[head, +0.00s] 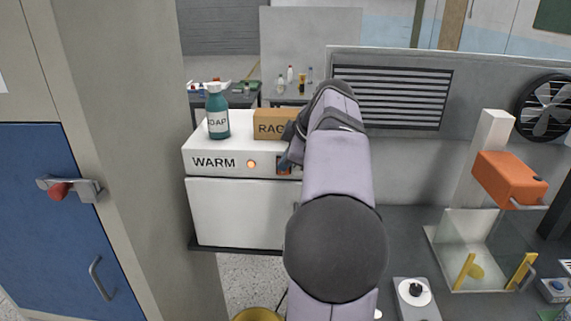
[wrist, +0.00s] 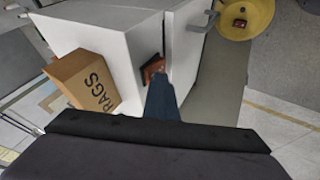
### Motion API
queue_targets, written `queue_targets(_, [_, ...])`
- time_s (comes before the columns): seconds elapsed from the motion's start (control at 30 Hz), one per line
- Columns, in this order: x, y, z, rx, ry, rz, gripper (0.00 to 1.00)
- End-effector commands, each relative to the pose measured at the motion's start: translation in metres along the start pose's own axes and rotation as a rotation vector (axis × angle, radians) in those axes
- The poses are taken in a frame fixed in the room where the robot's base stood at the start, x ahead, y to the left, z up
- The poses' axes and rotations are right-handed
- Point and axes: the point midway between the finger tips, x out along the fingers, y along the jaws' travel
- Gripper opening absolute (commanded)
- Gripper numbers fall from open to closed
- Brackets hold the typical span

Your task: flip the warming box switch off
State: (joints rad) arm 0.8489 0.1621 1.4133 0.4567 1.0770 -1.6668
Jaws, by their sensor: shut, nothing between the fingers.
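The warming box (head: 222,163) is white and marked WARM, with a small orange lamp (head: 251,163) that looks lit on its front. Its switch (head: 284,167) is an orange-red rocker in a dark frame, right of the lamp and partly covered by my gripper (head: 291,156). In the wrist view the switch (wrist: 152,68) sits on the white box face (wrist: 122,48), just beyond the tip of my gripper (wrist: 159,82). My gripper is shut and empty, touching or very close to the switch; I cannot tell which. The rocker's tilt is unclear.
A teal soap bottle (head: 217,115) and a cardboard RAGS box (head: 270,124) stand on the warming box. A white cabinet door (head: 240,212) is below. A blue door (head: 40,220) is at left. An orange device (head: 508,180) stands at right.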

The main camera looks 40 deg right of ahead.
Motion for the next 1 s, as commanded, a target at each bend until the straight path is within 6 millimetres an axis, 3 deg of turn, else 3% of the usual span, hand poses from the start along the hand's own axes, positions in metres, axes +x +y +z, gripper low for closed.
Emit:
queue_targets(0.43, [-0.002, 0.002, -0.001, -0.001, 0.001, 0.005, 0.0])
queue_targets(0.67, [-0.009, -0.01, -0.001, -0.001, 0.0, 0.005, 0.0])
queue_targets(0.87, [-0.025, -0.035, -0.002, -0.002, -0.001, 0.005, 0.0])
queue_targets(1.0, [-0.057, -0.029, -0.003, 0.0, -0.002, 0.007, 0.0])
